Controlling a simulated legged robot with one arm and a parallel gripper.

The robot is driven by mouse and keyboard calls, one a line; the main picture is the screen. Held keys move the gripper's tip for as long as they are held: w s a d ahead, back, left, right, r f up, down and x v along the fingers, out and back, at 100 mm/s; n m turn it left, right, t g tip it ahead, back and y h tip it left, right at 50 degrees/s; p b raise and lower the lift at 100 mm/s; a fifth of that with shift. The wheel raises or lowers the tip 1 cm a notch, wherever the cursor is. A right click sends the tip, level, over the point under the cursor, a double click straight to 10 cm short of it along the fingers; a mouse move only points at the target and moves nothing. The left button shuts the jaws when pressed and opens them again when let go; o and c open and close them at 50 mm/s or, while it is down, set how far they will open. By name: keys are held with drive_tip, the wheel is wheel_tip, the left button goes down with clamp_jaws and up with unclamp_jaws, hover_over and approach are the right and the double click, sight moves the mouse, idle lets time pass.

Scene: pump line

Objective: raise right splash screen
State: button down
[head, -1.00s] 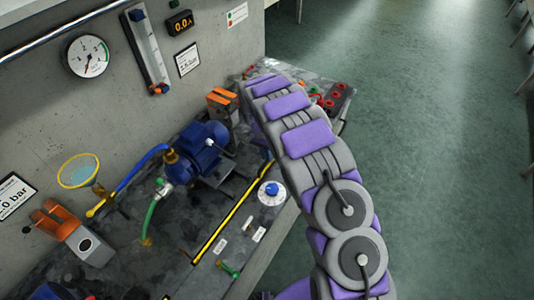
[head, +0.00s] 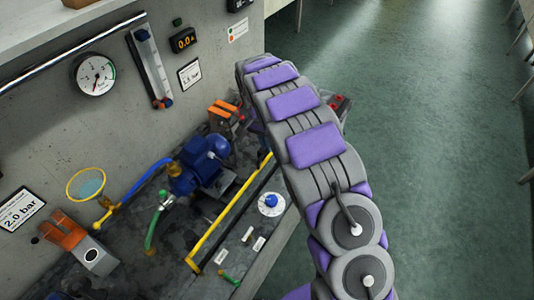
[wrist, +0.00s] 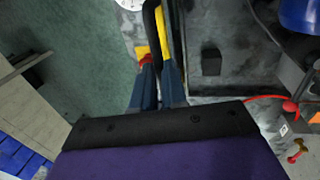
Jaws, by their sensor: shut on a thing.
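The right splash screen shows in the head view as a yellow edge bar (head: 232,212) with a dark bar beside it, running along the bench front before the blue pump. The yellow bar stands apart from the dark bar, so the screen looks partly lifted. In the wrist view the yellow bar (wrist: 166,38) runs up from my gripper (wrist: 158,70). The blue fingers are closed around its near end. In the head view my gripper is hidden behind my arm. The screen's panel itself is hard to make out.
The blue pump (head: 205,160) sits behind the screen, with blue and green hoses to its left. A dial with a blue knob (head: 270,203) lies in front of the bar. Orange clamps (head: 222,114) stand near the wall. Open green floor (head: 440,150) lies right.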

wheel_tip(320, 180, up, 14)
drive_tip(key=p, duration=0.3)
drive_tip(key=shift+w+f+p, duration=0.15)
drive_tip(key=shift+f+p, duration=0.1)
drive_tip(key=shift+p, duration=0.05)
drive_tip(key=shift+a, duration=0.1)
drive_tip(key=c, duration=1.2)
unclamp_jaws()
drive_tip(key=shift+o, duration=0.2)
drive_tip(key=w+a+r+p, duration=0.2)
drive_tip(key=r+p, duration=0.6)
drive_tip(key=r, duration=0.9)
drive_tip(key=shift+a+p, duration=0.4)
drive_tip(key=shift+a, duration=0.2)
drive_tip(key=shift+f, duration=0.1)
